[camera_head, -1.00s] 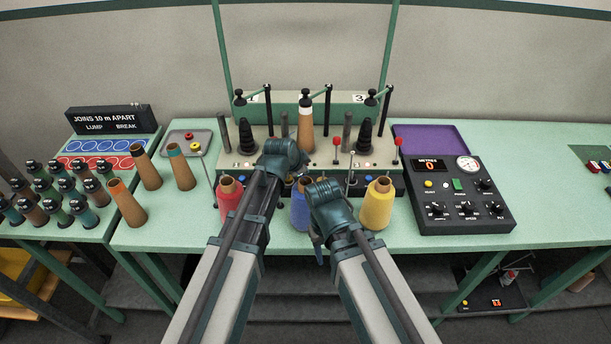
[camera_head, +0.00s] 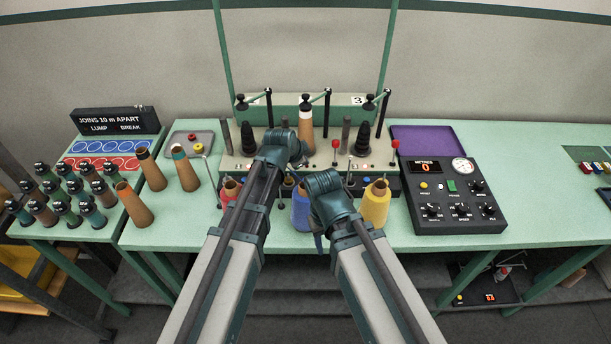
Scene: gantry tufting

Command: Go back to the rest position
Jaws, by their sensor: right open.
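Both my arms reach forward from the bottom of the head view over the green table. My right gripper (camera_head: 318,241) hangs below its wrist, in front of the blue yarn cone (camera_head: 301,212), and is open with nothing seen in it. My left gripper is mostly hidden behind its own wrist, near the front of the winding machine (camera_head: 240,165); its jaws cannot be made out. A red cone (camera_head: 230,190) stands left of the left forearm, partly covered by it. A yellow cone (camera_head: 375,205) stands just right of the right wrist.
A brown cone with a white top (camera_head: 306,132) stands on the machine's middle position. A control box (camera_head: 455,212) and purple tray (camera_head: 422,141) are at right. Brown cones (camera_head: 134,204) and several small spools (camera_head: 65,212) are at left.

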